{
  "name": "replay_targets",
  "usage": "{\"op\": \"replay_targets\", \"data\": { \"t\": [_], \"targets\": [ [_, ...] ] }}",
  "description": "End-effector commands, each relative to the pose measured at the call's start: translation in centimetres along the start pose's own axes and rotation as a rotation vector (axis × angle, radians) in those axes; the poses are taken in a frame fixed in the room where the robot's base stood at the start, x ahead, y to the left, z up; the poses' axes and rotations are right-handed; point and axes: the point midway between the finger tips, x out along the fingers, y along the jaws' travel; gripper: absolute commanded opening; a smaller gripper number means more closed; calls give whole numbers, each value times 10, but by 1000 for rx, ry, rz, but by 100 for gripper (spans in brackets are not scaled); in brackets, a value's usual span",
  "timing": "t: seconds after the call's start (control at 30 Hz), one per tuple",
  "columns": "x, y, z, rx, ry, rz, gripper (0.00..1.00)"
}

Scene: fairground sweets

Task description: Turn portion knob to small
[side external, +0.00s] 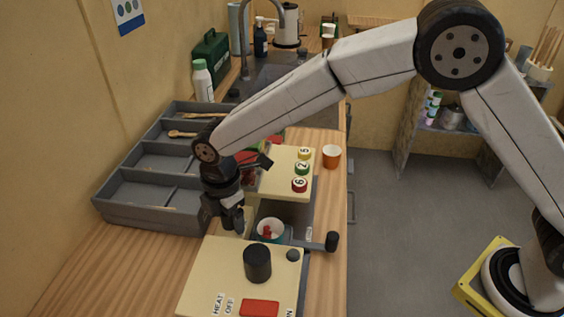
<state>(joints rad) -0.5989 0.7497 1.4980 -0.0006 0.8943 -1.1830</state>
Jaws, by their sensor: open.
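A cream-topped machine panel (212,283) stands on the wooden counter at the front. A tall black cylindrical knob (257,263) stands upright on it, and a small dark round knob (292,255) sits near its right edge. I cannot read a portion label or a small mark, so I cannot tell which is the portion knob. My gripper (238,224) points down just behind the panel, left of a teal cup (270,231) with red pieces in it. It is open and apart from the black knob. Its fingertips are small and partly unclear.
A black-ended lever (332,241) sticks out right. A second cream panel (280,181) with numbered discs is behind, beside an orange cup (331,157). A grey divided tray (150,216) stands left.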

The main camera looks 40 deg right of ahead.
Motion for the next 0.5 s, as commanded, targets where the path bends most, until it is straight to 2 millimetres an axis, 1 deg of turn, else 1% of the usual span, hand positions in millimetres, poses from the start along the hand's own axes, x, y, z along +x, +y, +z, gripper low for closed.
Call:
{"op": "replay_targets", "data": {
  "t": [0.13,0.17,0.2,0.27,0.3,0.4,0.5],
  "targets": [
    [0,0,0,0,0,0,78],
    [0,0,0,0,0,0,72],
    [0,0,0,0,0,0,59],
    [0,0,0,0,0,0,40],
    [0,0,0,0,0,0,27],
    [0,0,0,0,0,0,0],
    [0,0,0,0,0,0,0]
  ]
}}
